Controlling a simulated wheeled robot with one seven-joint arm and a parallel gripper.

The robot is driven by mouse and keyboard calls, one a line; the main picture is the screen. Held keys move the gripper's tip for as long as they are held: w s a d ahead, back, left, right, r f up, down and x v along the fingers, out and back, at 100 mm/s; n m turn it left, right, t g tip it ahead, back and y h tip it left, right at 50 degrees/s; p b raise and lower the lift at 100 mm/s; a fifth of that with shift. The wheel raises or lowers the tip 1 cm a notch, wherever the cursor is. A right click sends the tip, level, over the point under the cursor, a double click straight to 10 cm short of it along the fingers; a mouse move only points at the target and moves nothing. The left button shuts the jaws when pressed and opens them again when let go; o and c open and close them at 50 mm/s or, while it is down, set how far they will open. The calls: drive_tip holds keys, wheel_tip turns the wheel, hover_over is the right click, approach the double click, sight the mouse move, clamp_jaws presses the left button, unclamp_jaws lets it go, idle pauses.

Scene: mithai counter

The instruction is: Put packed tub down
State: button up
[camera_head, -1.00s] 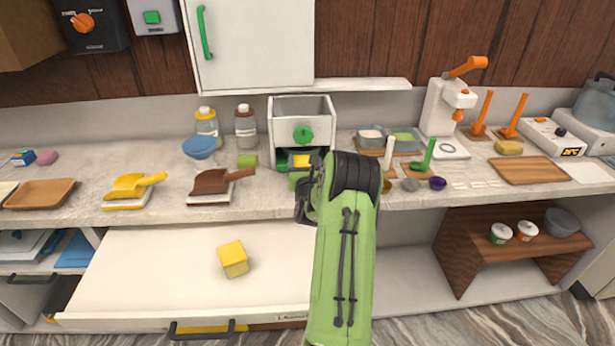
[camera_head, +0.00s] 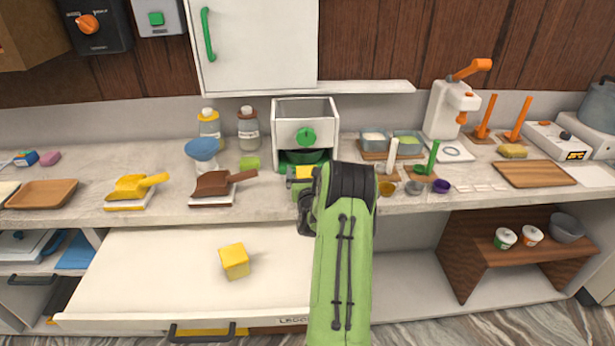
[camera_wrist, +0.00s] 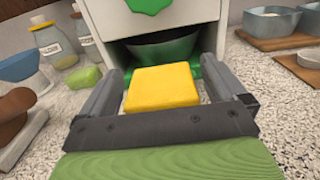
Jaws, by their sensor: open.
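My gripper (camera_wrist: 163,78) is open in the wrist view, with its grey fingers to either side of a yellow block (camera_wrist: 162,87). Gaps show between block and fingers. In the head view the yellow block (camera_head: 300,172) is partly hidden by my gripper (camera_head: 303,178), in front of the white dispenser (camera_head: 304,120) with the green knob. I cannot tell whether this block is the packed tub, or whether it rests on the counter.
A bowl (camera_wrist: 163,47) sits in the dispenser's opening. Bottles and a blue bowl (camera_head: 201,149) stand left of it, small cups and trays right. Bare counter (camera_head: 265,195) shows left of my gripper.

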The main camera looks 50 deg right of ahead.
drive_tip(key=b+v, duration=0.8)
drive_tip(key=v, duration=0.3)
drive_tip(key=w+a+r+n+t+y, duration=0.15)
drive_tip(key=a+n+y, duration=0.25)
drive_tip(key=a+n, duration=0.4)
drive_tip(key=w+a+r+n+y, duration=0.2)
drive_tip(key=w+a+n+y, duration=0.1)
drive_tip(key=a+n, duration=0.5)
drive_tip(key=w+a+r+n+y, duration=0.15)
drive_tip(key=a+n+y, duration=0.25)
drive_tip(key=a+n, duration=0.4)
drive_tip(key=s+a+f+n+g+y, duration=0.1)
drive_tip(key=s+a+n+g, duration=0.3)
drive_tip(key=s+a+n, duration=0.3)
drive_tip(key=s+a+f+n+g+y, duration=0.1)
drive_tip(key=s+a+n+g, duration=0.2)
drive_tip(key=s+a+n, duration=0.4)
drive_tip(key=s+n, duration=0.7)
drive_tip(key=s, duration=0.1)
drive_tip(key=shift+a+n+g+y, duration=0.3)
drive_tip(key=shift+a+n+g, duration=0.05)
drive_tip(key=shift+n, duration=0.05)
drive_tip(key=shift+r, duration=0.15)
wheel_tip(320, 180, up, 13)
drive_tip(key=p, duration=1.2)
drive_tip(key=shift+p, duration=0.3)
